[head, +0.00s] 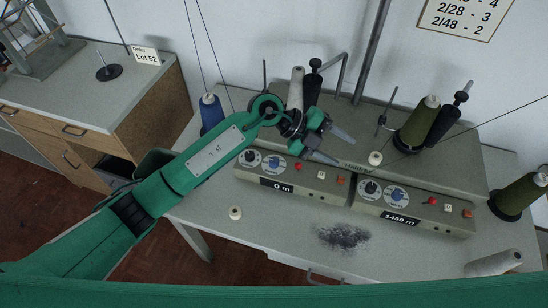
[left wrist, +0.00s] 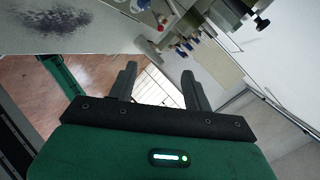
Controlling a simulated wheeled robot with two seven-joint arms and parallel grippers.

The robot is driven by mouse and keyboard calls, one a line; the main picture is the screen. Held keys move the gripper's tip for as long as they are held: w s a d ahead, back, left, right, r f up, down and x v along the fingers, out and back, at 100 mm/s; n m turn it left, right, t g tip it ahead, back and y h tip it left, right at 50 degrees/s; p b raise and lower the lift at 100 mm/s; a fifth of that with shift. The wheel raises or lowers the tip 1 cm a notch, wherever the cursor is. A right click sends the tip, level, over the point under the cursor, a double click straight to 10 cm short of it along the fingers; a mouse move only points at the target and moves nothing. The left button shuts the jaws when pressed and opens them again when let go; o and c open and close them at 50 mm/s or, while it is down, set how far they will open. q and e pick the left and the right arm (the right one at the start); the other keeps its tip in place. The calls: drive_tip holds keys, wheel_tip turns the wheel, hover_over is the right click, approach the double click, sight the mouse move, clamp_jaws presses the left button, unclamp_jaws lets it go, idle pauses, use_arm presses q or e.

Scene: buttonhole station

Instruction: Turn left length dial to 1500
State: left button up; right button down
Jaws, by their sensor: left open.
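The left control box (head: 290,181) has a display reading 0 m. It carries a dial with a black knob (head: 250,155) and a dial with a blue knob (head: 273,163); their scale markings are too small to read. My left gripper (head: 338,148) is open and empty, above and to the right of these dials, apart from them. In the left wrist view its two fingers (left wrist: 158,82) stand apart with nothing between them. Small knobs and buttons (left wrist: 182,43) show beyond them, at the top. My right gripper is not in view.
The right control box (head: 413,211) reads 1450 m and has similar dials. Thread cones (head: 420,120) and upright rods stand behind the boxes. A small white spool (head: 235,213) and a dark lint patch (head: 343,237) lie on the table front. A cone (head: 493,262) lies at right.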

use_arm(q)
drive_tip(key=w+a+f+y, duration=0.4)
drive_tip(key=a+y, duration=0.1)
drive_tip(key=y, duration=0.1)
drive_tip(key=n+t+y, duration=0.2)
drive_tip(key=t+y, duration=0.1)
drive_tip(key=y, duration=0.3)
hover_over(274, 160)
wheel_tip(274, 160, down, 12)
drive_tip(key=p, duration=0.3)
drive_tip(key=shift+f+p, duration=0.3)
drive_tip(key=shift+f, duration=0.25)
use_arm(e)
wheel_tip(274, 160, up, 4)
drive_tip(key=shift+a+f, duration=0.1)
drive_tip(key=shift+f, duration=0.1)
use_arm(q)
drive_tip(key=c, duration=1)
drive_tip(key=shift+o, duration=0.2)
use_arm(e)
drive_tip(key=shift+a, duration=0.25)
